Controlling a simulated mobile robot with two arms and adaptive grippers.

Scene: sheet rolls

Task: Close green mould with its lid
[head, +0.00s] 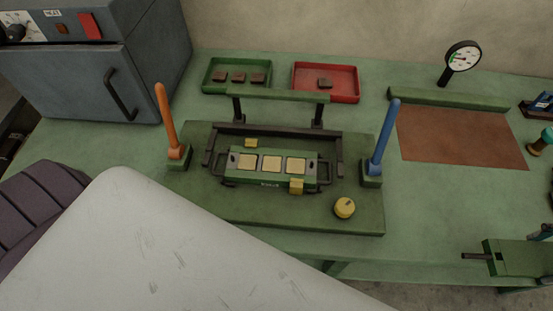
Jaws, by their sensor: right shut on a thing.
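The green mould (273,179) sits in a dark frame (222,131) on a dark green base plate (250,206) in the middle of the bench. Three pale square pieces show in a row in its top, and no lid covers them. Dark handles stand out at both its ends. A green slab with a dark handle, which looks like the lid (518,262), is at the lower right edge, well apart from the mould. My right gripper (546,232) is shut on it and mostly cut off by the picture's edge. My left gripper is not in view.
An orange lever (165,120) and a blue lever (384,140) stand upright beside the mould. A yellow knob (345,207) is at front right. Behind are a green tray (237,88) and a red tray (325,98) with brown pieces.

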